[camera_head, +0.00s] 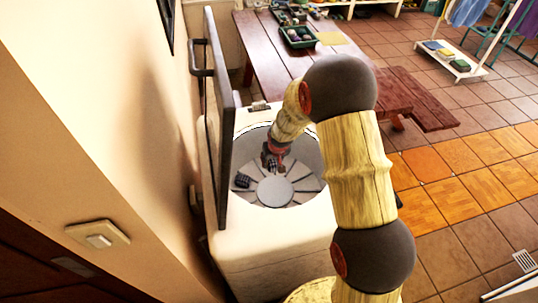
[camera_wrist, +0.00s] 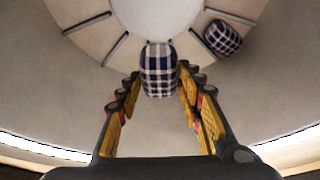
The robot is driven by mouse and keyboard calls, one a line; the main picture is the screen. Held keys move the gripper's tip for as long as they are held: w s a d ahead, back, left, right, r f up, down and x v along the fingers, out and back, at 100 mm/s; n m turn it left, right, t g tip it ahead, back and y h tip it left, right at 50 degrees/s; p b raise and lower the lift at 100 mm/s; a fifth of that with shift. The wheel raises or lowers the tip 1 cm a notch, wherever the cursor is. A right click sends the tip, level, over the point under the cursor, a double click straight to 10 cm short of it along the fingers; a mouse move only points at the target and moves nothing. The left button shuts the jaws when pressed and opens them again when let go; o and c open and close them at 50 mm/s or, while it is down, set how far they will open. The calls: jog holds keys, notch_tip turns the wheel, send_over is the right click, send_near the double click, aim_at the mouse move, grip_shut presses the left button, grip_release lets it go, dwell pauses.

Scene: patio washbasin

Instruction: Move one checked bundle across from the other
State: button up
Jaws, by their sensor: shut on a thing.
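My gripper (camera_wrist: 159,78) is shut on a navy-and-white checked bundle (camera_wrist: 158,68), with a finger on each side of it. A second checked bundle (camera_wrist: 222,38) lies on the drum floor at upper right in the wrist view, apart from the held one. In the head view this free bundle (camera_head: 242,181) lies left of the grey centre disc. My gripper (camera_head: 271,161) reaches down into the drum (camera_head: 306,153) of the white top-loading washer (camera_head: 270,239). The held bundle is hard to make out there. I cannot tell whether it touches the floor.
The washer's raised lid (camera_head: 219,120) stands at the drum's left, close to the wall. Raised ribs surround the centre disc (camera_head: 275,191). A wooden table (camera_head: 270,50) with a green tray (camera_head: 298,37) stands behind. The drum floor around the disc is otherwise clear.

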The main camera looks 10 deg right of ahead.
aim_at(274, 168)
jog(key=s, duration=0.1)
jog(key=s+r, duration=0.1)
jog(key=s, duration=0.1)
jog(key=s+r, duration=0.1)
jog(key=shift+s+r, duration=0.1)
jog(key=shift+s, duration=0.05)
jog(key=shift+s+r, duration=0.15)
jog(key=shift+r, duration=0.05)
jog(key=w+r, duration=0.2)
jog(key=r, duration=0.1)
jog(key=w+d+r, duration=0.1)
jog(key=r, duration=0.1)
jog(key=shift+w+d+r, duration=0.1)
jog(key=shift+r, duration=0.05)
jog(key=s+d+r+m+g+h, duration=0.5)
jog(key=s+d+r+m, duration=0.65)
jog(key=m, duration=1.05)
jog(key=shift+g+y, duration=0.4)
jog(key=shift+g, duration=0.2)
jog(key=f+b, duration=0.5)
jog(key=f, duration=0.4)
jog(key=f+b, duration=0.5)
jog(key=f, duration=0.5)
jog(key=f+b, duration=0.6)
jog(key=f, duration=0.4)
jog(key=shift+w+a+f, duration=0.2)
jog(key=shift+w+f, duration=0.05)
jog(key=shift+w, duration=0.15)
